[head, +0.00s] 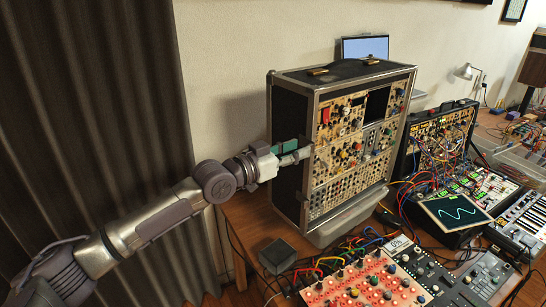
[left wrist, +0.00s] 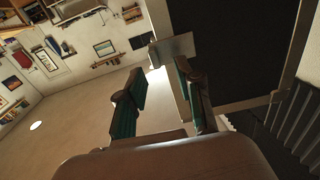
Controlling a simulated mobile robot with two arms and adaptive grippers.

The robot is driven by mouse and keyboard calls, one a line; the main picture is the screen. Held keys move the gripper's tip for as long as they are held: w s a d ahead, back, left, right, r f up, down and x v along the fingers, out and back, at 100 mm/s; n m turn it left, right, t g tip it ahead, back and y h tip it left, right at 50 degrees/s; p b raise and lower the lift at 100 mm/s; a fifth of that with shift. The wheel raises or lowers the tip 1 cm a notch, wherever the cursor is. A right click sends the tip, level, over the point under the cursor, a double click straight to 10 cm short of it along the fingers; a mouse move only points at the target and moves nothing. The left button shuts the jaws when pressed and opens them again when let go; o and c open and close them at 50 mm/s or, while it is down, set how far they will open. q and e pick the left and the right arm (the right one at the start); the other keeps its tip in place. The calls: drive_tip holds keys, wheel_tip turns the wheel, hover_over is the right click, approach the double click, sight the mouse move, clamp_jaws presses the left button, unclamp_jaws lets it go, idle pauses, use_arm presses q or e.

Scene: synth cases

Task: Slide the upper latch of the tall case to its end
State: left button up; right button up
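The tall case (head: 290,112) stands upright on the wooden table, with a black side, metal edges and a front full of knobs. My left gripper (head: 303,148) is at its left side, around mid-height. In the left wrist view the gripper (left wrist: 160,72) has its two teal-padded fingers apart, with an empty gap between them. A flat metal plate (left wrist: 172,48), which looks like a latch, sticks out by the dark case side at the fingertips. It overlaps the right fingertip; I cannot tell whether they touch. In the head view the latch cannot be made out. My right gripper is not in view.
A small dark box (head: 277,256) lies on the table in front of the case. A red-lit panel (head: 362,283) with cables and a smaller case (head: 437,137) stand to the right. A dark curtain (head: 100,100) hangs at the left.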

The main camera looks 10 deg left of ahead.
use_arm(q)
drive_tip(key=v, duration=1)
drive_tip(key=shift+w+a, duration=0.2)
drive_tip(key=shift+w, duration=0.1)
